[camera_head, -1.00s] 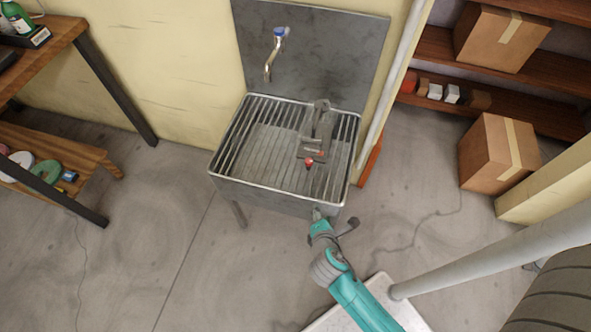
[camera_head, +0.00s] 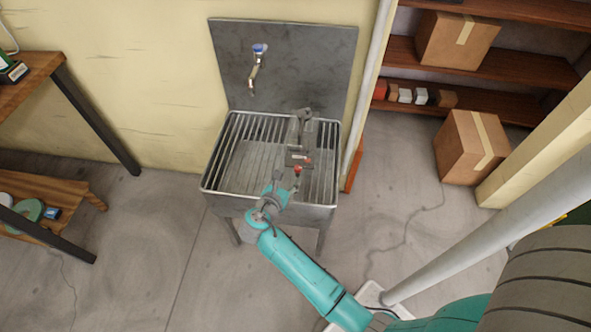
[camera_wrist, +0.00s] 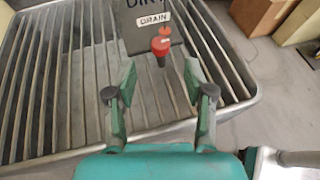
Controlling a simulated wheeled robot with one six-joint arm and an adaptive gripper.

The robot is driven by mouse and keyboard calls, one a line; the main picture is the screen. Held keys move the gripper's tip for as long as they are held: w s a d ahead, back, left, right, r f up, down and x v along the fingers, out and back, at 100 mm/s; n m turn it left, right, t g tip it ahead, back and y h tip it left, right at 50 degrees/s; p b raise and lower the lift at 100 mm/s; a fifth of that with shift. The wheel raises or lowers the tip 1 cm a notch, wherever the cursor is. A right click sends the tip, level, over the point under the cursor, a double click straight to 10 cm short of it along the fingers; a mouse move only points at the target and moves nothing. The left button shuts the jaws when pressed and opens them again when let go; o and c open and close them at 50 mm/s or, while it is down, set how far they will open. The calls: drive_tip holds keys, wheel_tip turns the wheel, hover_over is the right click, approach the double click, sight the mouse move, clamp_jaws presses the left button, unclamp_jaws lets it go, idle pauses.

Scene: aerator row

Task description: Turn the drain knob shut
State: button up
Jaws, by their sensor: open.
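The red drain knob (camera_head: 298,170) is on the front of a grey unit (camera_head: 299,135) standing in the slatted metal sink. In the wrist view the knob (camera_wrist: 161,46) is just below a white label reading DRAIN (camera_wrist: 154,20), with a second small red part behind it. My gripper (camera_head: 287,184) is over the front rim of the sink, close in front of the knob. In the wrist view its two fingers (camera_wrist: 160,85) are apart with nothing between them; the knob lies just beyond the tips, roughly centred. I cannot tell the knob's turned position.
The sink's rim (camera_head: 225,192) and slats surround the unit. A tap (camera_head: 256,72) is on the backplate. A wooden table (camera_head: 40,75) is at left, a cardboard box (camera_head: 471,146) and shelves at right.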

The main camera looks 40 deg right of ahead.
sight(298, 167)
drive_tip(key=x, duration=0.8)
drive_tip(key=shift+f, duration=0.1)
clamp_jaws()
